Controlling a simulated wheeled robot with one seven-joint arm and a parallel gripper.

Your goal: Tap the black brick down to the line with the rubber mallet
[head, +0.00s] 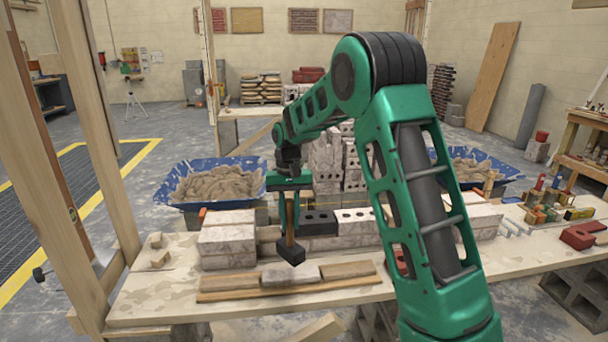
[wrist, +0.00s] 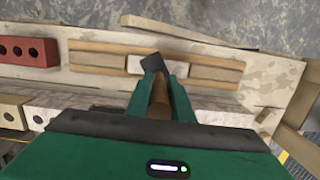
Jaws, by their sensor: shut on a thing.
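My gripper (head: 289,196) is shut on the wooden handle (head: 290,222) of the rubber mallet. The handle hangs down and the black mallet head (head: 291,250) is at its lower end, in front of the brick row. The head also shows beyond my fingers in the wrist view (wrist: 152,63). The black brick (head: 318,222) sits in the row, just right of the handle, with a pale holed brick (head: 354,221) on its right. I cannot make out the line clearly, nor the black brick's height against it. The black brick is not identifiable in the wrist view.
Pale blocks (head: 227,239) stand left of the mallet. Wooden strips and a pale brick (head: 306,272) lie along the bench's front. Blue mortar tubs (head: 191,206) flank the bench, and a wooden post (head: 96,130) rises at left. A red holed brick (wrist: 27,51) lies in the wrist view.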

